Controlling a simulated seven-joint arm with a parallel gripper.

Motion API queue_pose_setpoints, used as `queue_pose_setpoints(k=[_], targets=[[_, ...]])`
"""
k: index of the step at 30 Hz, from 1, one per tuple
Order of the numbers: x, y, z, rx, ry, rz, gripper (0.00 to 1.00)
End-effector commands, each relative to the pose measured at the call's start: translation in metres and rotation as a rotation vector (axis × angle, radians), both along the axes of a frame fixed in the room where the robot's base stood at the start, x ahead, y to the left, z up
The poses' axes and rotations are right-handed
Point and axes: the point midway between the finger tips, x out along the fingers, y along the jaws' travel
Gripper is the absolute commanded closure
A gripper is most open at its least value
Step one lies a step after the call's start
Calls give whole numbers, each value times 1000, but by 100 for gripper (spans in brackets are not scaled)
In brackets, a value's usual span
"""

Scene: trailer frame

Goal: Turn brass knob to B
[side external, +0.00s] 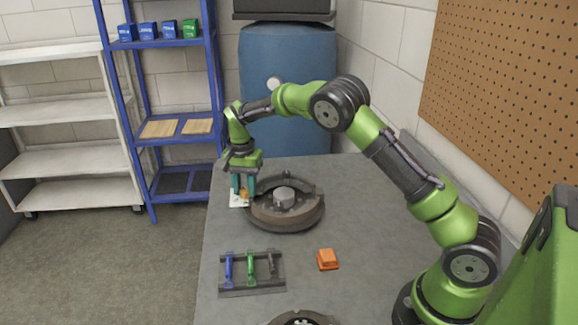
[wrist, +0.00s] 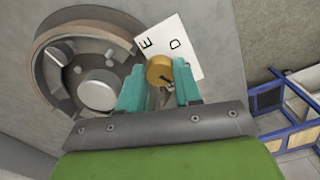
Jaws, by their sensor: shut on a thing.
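The brass knob (wrist: 160,70) sits on a white card with letters (wrist: 172,42). E and D show in the wrist view; the other letters are hidden, so B is not visible. My gripper (wrist: 160,86) has teal fingers closed around the knob, one on each side. A dark pointer mark shows on the knob, but I cannot tell which letter it faces. In the side external view my gripper (side external: 243,190) points down at the card (side external: 238,201) at the table's left edge, and the knob (side external: 245,194) shows partly between the fingers.
A round brown drum assembly (side external: 284,218) stands right beside the knob. A grey tray (side external: 252,289) with blue, green and dark levers and an orange block (side external: 327,259) lie nearer the front. The table (side external: 350,215) is bare to the right of the drum.

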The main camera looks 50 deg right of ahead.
Motion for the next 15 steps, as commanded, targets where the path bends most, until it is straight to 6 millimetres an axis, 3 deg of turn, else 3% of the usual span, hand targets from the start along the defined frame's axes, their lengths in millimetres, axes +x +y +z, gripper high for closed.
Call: queue_pose_setpoints(k=[15], targets=[[0,0,1,1,0,-375,97]])
